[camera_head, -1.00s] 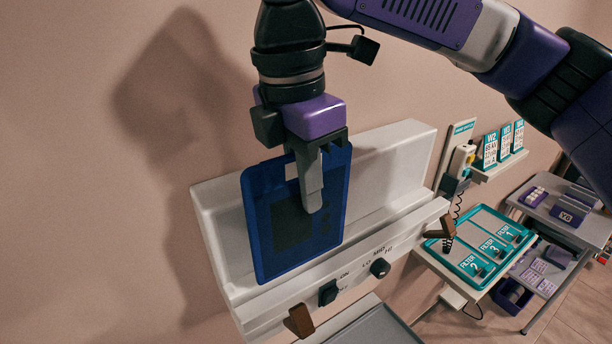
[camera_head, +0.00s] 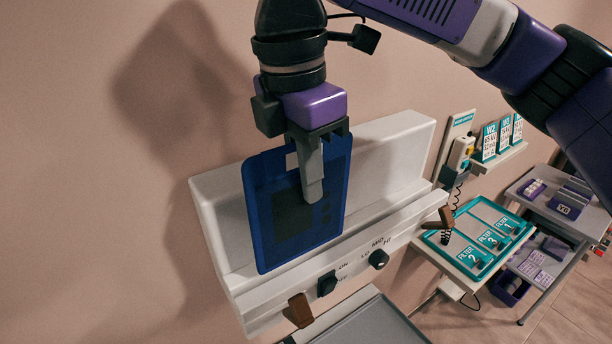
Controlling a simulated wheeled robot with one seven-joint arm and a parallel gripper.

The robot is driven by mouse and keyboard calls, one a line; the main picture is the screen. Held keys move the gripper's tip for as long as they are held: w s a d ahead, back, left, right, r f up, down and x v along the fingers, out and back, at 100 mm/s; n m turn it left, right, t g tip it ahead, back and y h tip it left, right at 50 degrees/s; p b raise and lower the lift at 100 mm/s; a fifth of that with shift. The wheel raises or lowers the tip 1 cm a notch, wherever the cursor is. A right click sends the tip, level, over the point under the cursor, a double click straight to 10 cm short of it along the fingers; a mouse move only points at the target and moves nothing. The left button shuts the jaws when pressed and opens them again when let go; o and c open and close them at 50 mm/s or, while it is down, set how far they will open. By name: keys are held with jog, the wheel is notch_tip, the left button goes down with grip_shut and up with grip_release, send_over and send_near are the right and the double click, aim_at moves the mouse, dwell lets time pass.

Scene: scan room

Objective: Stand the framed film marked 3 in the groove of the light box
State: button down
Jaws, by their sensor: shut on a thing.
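The blue framed film (camera_head: 262,232) hangs upright, slightly tilted in the picture, in front of the white light box (camera_head: 394,142). Its dark film panel faces me; I cannot read a number on it. My gripper (camera_head: 312,190) is shut on the upper part of the film, one finger showing across its front. The film's lower edge is at the front ledge of the light box, over the groove line. I cannot tell whether the edge sits inside the groove, since the film hides that part.
To the right are a teal filter tray (camera_head: 480,235), a shelf of upright cards (camera_head: 489,143) and a grey cart (camera_head: 545,205).

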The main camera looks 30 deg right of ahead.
jog(key=shift+f, duration=0.15)
jog(key=shift+f+b, duration=0.5)
jog(key=shift+f, duration=1.15)
jog(key=c, duration=1.5)
grip_release()
jog(key=shift+o, duration=0.2)
notch_tip(320, 180, up, 8)
jog(key=shift+a+b, duration=0.4)
jog(key=shift+a, duration=0.05)
